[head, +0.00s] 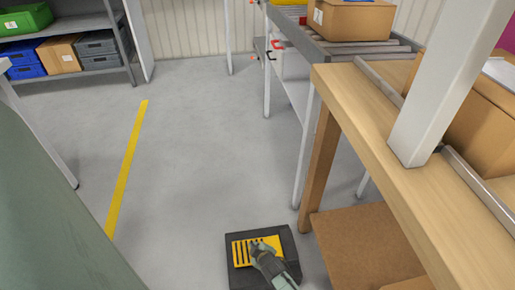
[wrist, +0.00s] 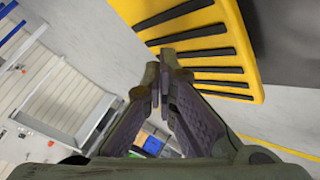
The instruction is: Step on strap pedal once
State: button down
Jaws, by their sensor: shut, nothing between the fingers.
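The strap pedal is a yellow plate with black ribs (head: 241,251) on a dark base (head: 287,240) on the floor, at the bottom middle of the head view. My gripper (head: 257,246) is over the middle of the yellow plate, pointing down at it. In the wrist view the yellow plate (wrist: 200,30) fills the upper middle and right. My gripper's fingertips (wrist: 160,80) are together with nothing between them, at the plate's lower left side in that picture. I cannot tell whether the fingertips touch the plate.
A wooden workbench (head: 345,110) with a post and a cardboard box (head: 485,125) stands at the right, its leg close to the pedal. A roller conveyor (head: 350,46) lies behind. Shelving (head: 70,25) stands far left. Floor left of the pedal is clear, with a yellow line (head: 127,165).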

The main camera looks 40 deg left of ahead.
jog(key=shift+f+b, duration=0.4)
jog(key=shift+b, duration=0.05)
jog(key=shift+d+f+b, duration=0.1)
jog(key=shift+f+b, duration=1.2)
dwell(1.0)
jog(key=shift+r, duration=0.15)
jog(key=shift+r+p, duration=1.1)
jog(key=shift+r, duration=0.45)
jog(key=shift+r, duration=0.1)
jog(key=shift+r+p, duration=1.8)
jog(key=shift+r, duration=0.6)
